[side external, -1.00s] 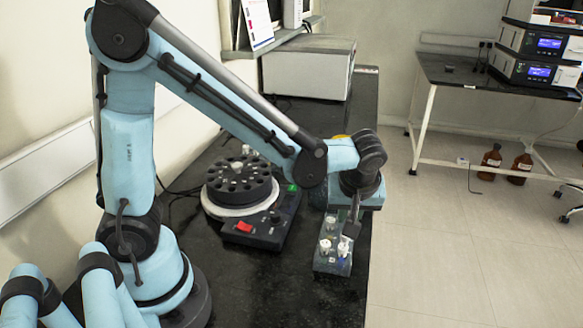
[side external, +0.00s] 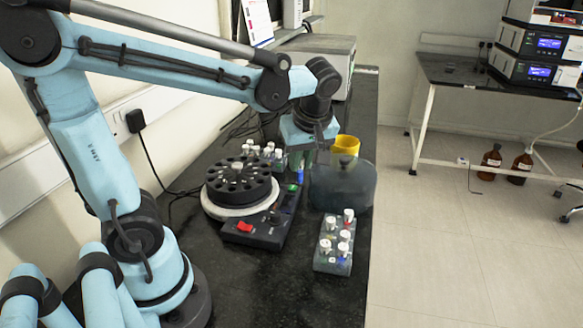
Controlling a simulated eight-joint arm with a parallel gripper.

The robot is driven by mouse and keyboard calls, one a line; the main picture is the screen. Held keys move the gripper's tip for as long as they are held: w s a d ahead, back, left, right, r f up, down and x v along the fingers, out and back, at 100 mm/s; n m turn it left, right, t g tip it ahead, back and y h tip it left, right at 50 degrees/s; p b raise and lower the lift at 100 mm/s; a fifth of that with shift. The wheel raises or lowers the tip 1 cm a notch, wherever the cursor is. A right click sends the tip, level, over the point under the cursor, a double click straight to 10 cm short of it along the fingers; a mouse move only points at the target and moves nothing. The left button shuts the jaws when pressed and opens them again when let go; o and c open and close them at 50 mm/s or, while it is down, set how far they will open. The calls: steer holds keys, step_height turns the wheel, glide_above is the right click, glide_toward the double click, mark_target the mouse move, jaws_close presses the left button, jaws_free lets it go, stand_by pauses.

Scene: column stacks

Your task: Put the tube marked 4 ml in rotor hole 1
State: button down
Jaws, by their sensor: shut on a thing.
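The black rotor (side external: 238,184) sits on its white-ringed base at the left of the bench, with a ring of dark holes; hole numbers cannot be read. My gripper (side external: 304,158) is raised over the bench, right of the rotor and beyond the near rack. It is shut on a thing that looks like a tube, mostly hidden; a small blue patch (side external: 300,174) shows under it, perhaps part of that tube. The near rack (side external: 331,265) holds several white-capped tubes (side external: 343,236) with coloured parts. No volume mark can be read.
A dark rounded block (side external: 343,190) stands right of my gripper, with a yellow container (side external: 346,145) behind it. Another group of white-capped tubes (side external: 270,151) stands behind the rotor. The control panel (side external: 253,230) has a red switch.

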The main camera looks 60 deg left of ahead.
steer(key=shift+s+a+f+n+g, duration=0.45)
steer(key=shift+s+a+n, duration=0.75)
steer(key=shift+s+a, duration=0.6)
steer(key=shift+s+a+f+n+g, duration=0.5)
steer(key=shift+s+a+n, duration=0.8)
steer(key=shift+s, duration=0.8)
steer(key=shift+s+a+f+n+g, duration=0.45)
steer(key=shift+s+a+n, duration=0.65)
steer(key=shift+s+a, duration=0.7)
steer(key=shift+s+d+f, duration=0.1)
steer(key=shift+d+f, duration=0.05)
steer(key=shift+f, duration=0.55)
steer(key=shift+f, duration=0.35)
steer(key=shift+f, duration=0.8)
steer(key=c, duration=0.7)
jaws_free()
steer(key=shift+r, duration=0.1)
steer(key=shift+r, duration=2.95)
